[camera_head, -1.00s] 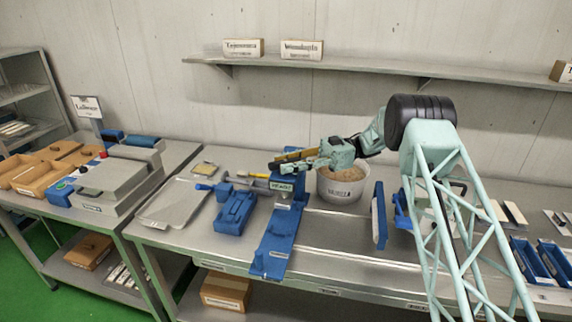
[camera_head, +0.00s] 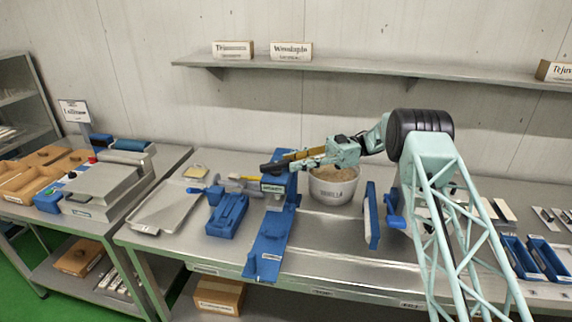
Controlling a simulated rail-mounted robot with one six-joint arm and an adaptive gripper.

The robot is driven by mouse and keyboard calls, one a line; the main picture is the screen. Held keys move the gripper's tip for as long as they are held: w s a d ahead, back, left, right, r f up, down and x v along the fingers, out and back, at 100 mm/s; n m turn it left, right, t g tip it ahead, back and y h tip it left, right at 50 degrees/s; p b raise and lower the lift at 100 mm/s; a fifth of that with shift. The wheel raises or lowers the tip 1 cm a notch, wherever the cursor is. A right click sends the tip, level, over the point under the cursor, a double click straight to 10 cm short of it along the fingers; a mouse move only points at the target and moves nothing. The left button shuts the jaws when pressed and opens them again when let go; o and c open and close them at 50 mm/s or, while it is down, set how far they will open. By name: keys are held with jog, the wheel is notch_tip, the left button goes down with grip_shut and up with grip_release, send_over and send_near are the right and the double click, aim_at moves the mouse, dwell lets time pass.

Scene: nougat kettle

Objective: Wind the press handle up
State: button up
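A blue press with a tall upright (camera_head: 291,190) and a long flat base (camera_head: 266,250) stands on the steel table left of centre. A pale label is on its front. My gripper (camera_head: 275,163) reaches in from the right, over the top of the press. I cannot tell whether that bar is part of the press handle or of my gripper. The handle is not clearly made out, and the gap between the fingers is too small to judge.
A blue block tool (camera_head: 227,216) and a metal tray (camera_head: 168,207) lie to the left. A blue upright plate (camera_head: 371,216) stands to the right. The table between is clear.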

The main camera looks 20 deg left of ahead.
jog(key=shift+w+d, duration=0.4)
jog(key=shift+d, duration=0.1)
